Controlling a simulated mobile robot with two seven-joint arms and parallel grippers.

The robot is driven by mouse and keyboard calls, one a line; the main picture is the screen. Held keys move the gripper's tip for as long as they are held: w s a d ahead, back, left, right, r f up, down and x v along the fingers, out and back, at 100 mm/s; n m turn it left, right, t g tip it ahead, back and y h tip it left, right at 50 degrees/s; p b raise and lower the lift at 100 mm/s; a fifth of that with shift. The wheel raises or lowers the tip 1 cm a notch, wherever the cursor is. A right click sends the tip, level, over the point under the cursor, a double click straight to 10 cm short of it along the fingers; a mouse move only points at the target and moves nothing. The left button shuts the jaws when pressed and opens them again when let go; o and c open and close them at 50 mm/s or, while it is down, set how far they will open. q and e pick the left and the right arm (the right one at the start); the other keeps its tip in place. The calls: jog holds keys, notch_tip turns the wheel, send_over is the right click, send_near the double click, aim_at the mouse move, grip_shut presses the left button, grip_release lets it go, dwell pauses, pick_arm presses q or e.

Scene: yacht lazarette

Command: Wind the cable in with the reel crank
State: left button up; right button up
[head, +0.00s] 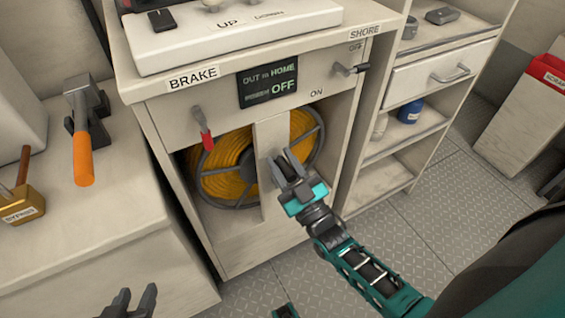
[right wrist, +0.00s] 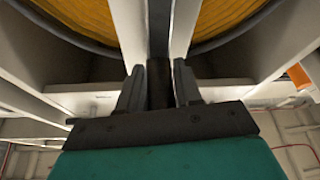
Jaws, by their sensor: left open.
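The cable reel (head: 228,170), wound with orange-yellow cable, sits inside the cabinet behind a pale upright panel (head: 268,135). My right gripper (head: 289,168) is in front of that panel. In the right wrist view its two fingers close from both sides on a dark upright crank handle (right wrist: 160,82); the crank is mostly hidden in the head view. The reel shows at the top of the right wrist view (right wrist: 80,18). My left gripper (head: 137,303) is open and empty at the lower left. The display (head: 268,82) reads "OUT m HOME" and "OFF".
A red-handled brake lever (head: 205,130) hangs under the BRAKE label. A SHORE switch (head: 350,70) is at the upper right. An orange-handled tool (head: 83,150) and a brass block (head: 20,207) lie on the left bench. A red-topped bin (head: 545,85) stands at right.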

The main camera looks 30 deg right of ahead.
jog(key=o, duration=0.3)
jog(key=v, duration=1.3)
jog(key=shift+w, duration=0.1)
